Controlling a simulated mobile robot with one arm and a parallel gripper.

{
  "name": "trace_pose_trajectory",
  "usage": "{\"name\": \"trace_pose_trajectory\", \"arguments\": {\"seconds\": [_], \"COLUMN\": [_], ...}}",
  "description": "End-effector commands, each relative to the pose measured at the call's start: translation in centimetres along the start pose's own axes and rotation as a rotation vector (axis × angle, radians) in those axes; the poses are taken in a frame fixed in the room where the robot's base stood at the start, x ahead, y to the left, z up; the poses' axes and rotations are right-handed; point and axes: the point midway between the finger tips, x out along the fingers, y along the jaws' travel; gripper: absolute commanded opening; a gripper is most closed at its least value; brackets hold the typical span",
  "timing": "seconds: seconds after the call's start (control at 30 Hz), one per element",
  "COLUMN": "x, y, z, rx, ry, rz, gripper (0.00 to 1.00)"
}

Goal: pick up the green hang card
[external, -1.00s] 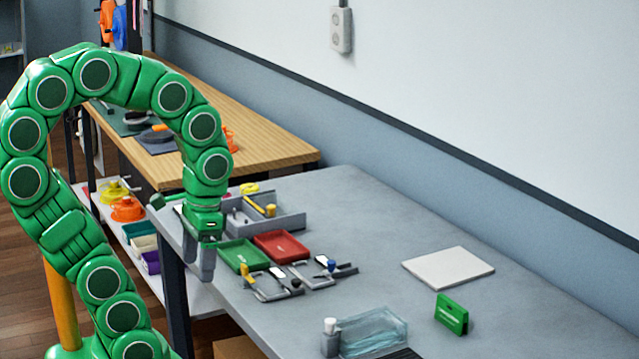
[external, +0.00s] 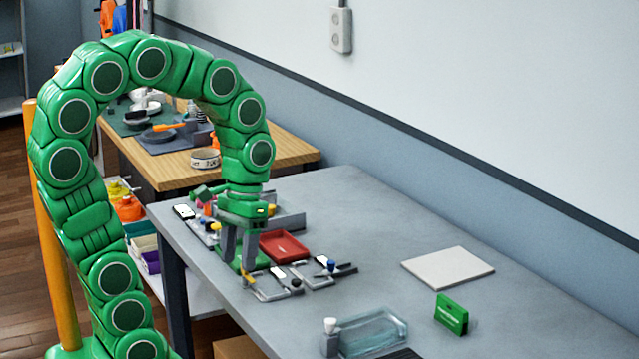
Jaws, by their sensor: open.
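The green hang card (external: 452,314) stands upright on the grey table at the right, with a pale line of print on its face. My gripper (external: 238,262) points down over the left part of the table, above the green tray. Its two grey fingers are apart and I see nothing between them. The gripper is well to the left of the card and not touching it.
A red tray (external: 284,246) and several small clamps (external: 290,280) lie near my gripper. A clear glass dish (external: 372,333) stands between there and the card. A white board (external: 448,267) lies behind the card.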

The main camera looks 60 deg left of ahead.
Motion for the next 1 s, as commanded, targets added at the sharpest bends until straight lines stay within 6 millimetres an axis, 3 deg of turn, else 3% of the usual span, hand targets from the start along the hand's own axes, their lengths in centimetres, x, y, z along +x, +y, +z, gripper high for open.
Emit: {"name": "trace_pose_trajectory", "arguments": {"seconds": [0.57, 1.0], "x": [-0.7, 0.6], "y": [5.0, 8.0], "z": [-11.7, -21.1], "rx": [-0.361, -0.595], "ry": [-0.097, -0.197], "rz": [0.178, 0.307], "gripper": [0.51, 0.51]}}
